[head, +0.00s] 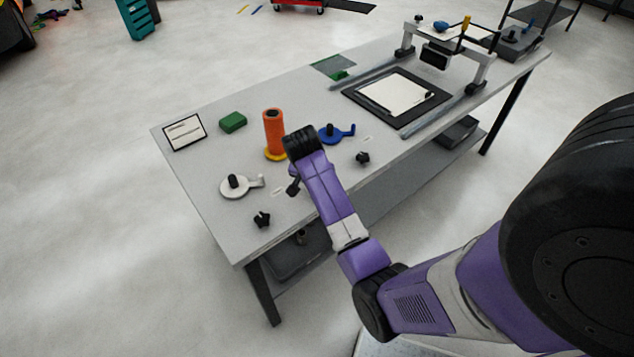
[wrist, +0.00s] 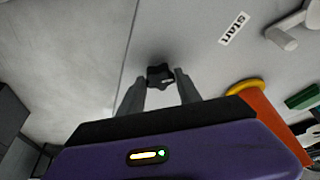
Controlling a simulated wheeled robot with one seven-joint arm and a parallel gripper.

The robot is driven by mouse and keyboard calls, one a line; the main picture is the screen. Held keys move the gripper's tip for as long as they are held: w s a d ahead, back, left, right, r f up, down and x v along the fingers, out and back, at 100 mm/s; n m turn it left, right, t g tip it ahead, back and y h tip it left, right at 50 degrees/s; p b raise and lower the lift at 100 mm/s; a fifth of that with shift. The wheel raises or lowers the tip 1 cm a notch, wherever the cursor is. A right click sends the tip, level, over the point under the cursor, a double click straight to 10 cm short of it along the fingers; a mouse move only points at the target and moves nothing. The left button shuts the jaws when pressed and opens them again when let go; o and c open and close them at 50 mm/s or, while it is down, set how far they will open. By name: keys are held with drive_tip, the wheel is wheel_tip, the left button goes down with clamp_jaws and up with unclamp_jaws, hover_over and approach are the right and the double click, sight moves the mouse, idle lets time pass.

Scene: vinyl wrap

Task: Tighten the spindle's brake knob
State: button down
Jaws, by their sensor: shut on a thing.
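My gripper (wrist: 160,83) has its two grey fingers on either side of a black lobed knob (wrist: 161,74) near the table's front edge, shut on it. In the head view the knob (head: 294,187) shows as a dark shape beside my wrist, partly hidden. An orange roll (head: 273,130) stands upright on a yellow base (head: 275,155) just behind my wrist; it also shows at the right of the wrist view (wrist: 262,118). Which post is the spindle under the roll is hidden.
A grey crank piece (head: 238,186) lies left, a blue one (head: 337,133) right. Loose-looking black knobs stand at front left (head: 262,219) and right (head: 362,158). A START label (wrist: 235,28) lies near the held knob.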

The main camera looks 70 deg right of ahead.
drive_tip(key=m, duration=0.1)
drive_tip(key=m+g, duration=0.1)
drive_tip(key=m, duration=0.2)
drive_tip(key=shift+w+g, duration=0.25)
drive_tip(key=shift+g, duration=0.05)
drive_tip(key=shift+m+g+y+b, duration=0.4)
drive_tip(key=shift+m+b, duration=0.05)
drive_tip(key=shift+m, duration=0.95)
drive_tip(key=c, duration=0.8)
unclamp_jaws()
drive_tip(key=shift+c, duration=0.2)
drive_tip(key=b+v, duration=0.1)
drive_tip(key=v, duration=0.6)
drive_tip(key=shift+r, duration=0.35)
drive_tip(key=shift+w, duration=0.15)
